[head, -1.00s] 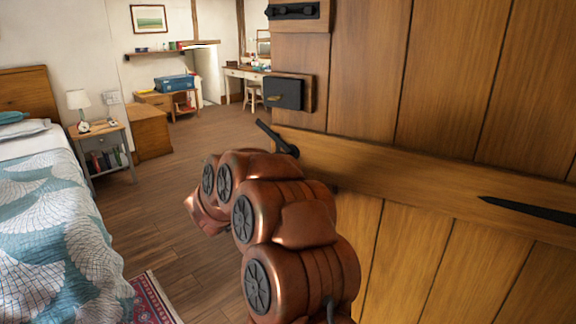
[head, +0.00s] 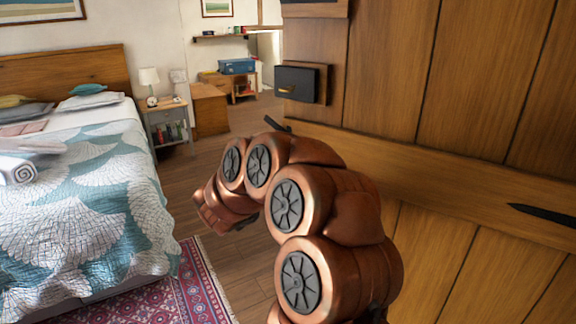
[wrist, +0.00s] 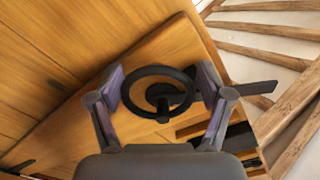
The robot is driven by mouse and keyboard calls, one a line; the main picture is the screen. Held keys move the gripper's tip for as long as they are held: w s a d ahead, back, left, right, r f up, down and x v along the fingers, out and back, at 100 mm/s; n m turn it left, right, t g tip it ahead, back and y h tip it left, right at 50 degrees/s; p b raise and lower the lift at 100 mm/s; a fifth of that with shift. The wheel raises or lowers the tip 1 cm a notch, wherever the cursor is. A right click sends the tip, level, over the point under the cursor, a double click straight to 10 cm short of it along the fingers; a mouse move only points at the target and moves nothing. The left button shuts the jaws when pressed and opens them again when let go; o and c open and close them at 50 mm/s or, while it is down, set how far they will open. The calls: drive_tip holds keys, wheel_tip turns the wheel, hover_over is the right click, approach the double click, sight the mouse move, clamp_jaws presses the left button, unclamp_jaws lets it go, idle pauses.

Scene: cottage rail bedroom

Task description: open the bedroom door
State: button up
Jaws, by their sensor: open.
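The wooden plank door (head: 480,90) fills the right side of the head view and also shows in the wrist view (wrist: 60,60). Its dark lever handle (head: 277,125) shows above my arm, which hides its lower part. In the wrist view a black ring (wrist: 127,98) with a round hub and a dark bar to the right lies between and beyond my fingers. My gripper (wrist: 160,84) is open, a finger on each side of the ring; I cannot tell if they touch it. In the head view my arm hides the fingertips.
A dark lock box (head: 296,84) sits on the door above the handle. A bed (head: 90,190) stands at left, with a patterned rug (head: 190,285) beside it. A bedside table (head: 168,122) stands beyond. A strip of wood floor (head: 240,265) is clear between bed and door.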

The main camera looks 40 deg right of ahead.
drive_tip(key=shift+o, duration=0.7)
drive_tip(key=shift+w+a, duration=0.1)
drive_tip(key=shift+a, duration=0.05)
drive_tip(key=shift+f, duration=0.1)
drive_tip(key=shift+w+a, duration=0.1)
drive_tip(key=v, duration=1.2)
